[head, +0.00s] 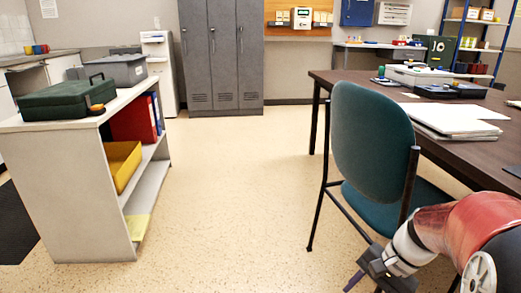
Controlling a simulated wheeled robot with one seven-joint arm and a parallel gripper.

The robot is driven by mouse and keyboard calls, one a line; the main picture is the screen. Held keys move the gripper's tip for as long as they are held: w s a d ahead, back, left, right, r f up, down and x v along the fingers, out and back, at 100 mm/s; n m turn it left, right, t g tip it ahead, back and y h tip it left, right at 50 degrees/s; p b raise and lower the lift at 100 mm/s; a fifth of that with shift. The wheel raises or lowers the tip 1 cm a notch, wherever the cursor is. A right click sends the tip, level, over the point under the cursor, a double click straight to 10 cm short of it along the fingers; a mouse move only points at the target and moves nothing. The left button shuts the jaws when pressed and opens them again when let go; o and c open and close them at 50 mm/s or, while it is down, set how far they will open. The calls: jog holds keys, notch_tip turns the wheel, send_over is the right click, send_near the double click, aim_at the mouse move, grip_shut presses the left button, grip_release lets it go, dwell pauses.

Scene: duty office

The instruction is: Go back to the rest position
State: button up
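My gripper (368,277) shows at the bottom right of the head view, at the end of my arm, which enters from the right edge. It points down and to the left, low in front of the teal chair (372,132). Part of the gripper is cut off by the bottom edge of the picture. I cannot tell whether its fingers are apart, and no held object is clear.
A dark table (465,148) with papers (458,121) and trays stands right, behind the chair. A white shelf (62,190) bearing a green case (68,100) stands left. Grey lockers (222,55) stand at the back. The floor (228,190) between is clear.

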jog(key=s+a+r+n+t+h+p, duration=0.1)
jog(key=s+a+r+n+t+h, duration=0.1)
jog(key=s+a+r+n, duration=0.1)
jog(key=s+a+r+n+t+h+p, duration=0.2)
jog(key=s+a+r+n+t+h, duration=0.1)
jog(key=r, duration=0.6)
jog(key=shift+s+a+r+n, duration=0.15)
jog(key=shift+s+a+n, duration=0.35)
jog(key=shift+s+n, duration=1.05)
jog(key=shift+w+n, duration=0.35)
